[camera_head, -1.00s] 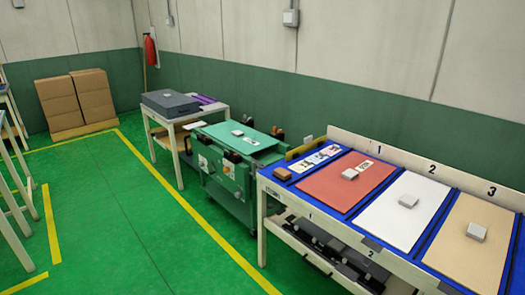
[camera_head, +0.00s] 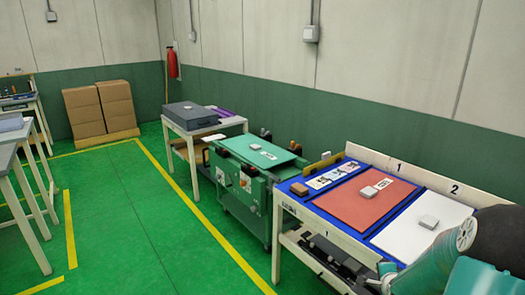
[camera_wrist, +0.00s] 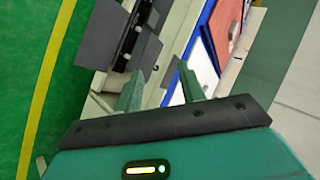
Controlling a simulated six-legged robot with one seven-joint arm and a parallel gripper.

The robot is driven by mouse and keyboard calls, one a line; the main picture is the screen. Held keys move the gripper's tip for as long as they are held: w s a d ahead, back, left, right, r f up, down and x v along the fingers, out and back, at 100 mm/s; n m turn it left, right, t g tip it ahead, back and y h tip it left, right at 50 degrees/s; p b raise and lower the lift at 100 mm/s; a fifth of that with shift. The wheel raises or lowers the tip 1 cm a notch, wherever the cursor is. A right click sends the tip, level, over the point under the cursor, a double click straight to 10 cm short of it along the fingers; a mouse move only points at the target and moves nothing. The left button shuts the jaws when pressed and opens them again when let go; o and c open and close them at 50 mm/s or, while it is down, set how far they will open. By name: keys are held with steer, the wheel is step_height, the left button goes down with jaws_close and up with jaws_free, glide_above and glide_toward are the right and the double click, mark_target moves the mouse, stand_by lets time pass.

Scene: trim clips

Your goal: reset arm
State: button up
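My gripper (camera_wrist: 160,85) shows in the wrist view with its two green fingers apart and nothing between them. Behind the fingers is the white-edged, blue-topped workbench, seen at a steep tilt. In the head view, teal and black parts of my arm (camera_head: 440,255) fill the lower right corner, in front of the workbench (camera_head: 300,222). The fingertips are not clear in that view.
The workbench holds a red mat (camera_head: 350,208) and a white mat (camera_head: 408,236), each with a small pale block. A green cart (camera_head: 240,192), a table with a grey case (camera_head: 190,115) and stacked cartons (camera_head: 100,108) stand farther back. Green floor at left centre is clear.

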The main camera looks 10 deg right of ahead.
steer(key=s+a+r+n+g+y, duration=0.1)
steer(key=s+a+r+n, duration=0.1)
steer(key=a+r+n, duration=0.5)
steer(key=s+a+r+n+g, duration=0.15)
steer(key=a+r+n, duration=0.25)
steer(key=a+r, duration=0.7)
steer(key=s+a+r+n+y, duration=0.1)
steer(key=s+a+r+n, duration=0.1)
steer(key=s+a, duration=0.3)
steer(key=s+a+r+n+y, duration=0.1)
steer(key=s+a+r+n, duration=0.2)
steer(key=s+a+n, duration=0.1)
steer(key=s+a+r+n+g+y, duration=0.1)
steer(key=s+a+r+n, duration=0.1)
steer(key=s+a, duration=0.4)
steer(key=shift+s+r+n, duration=0.35)
steer(key=shift+s+n, duration=0.35)
steer(key=shift+s, duration=0.25)
steer(key=shift+a, duration=0.1)
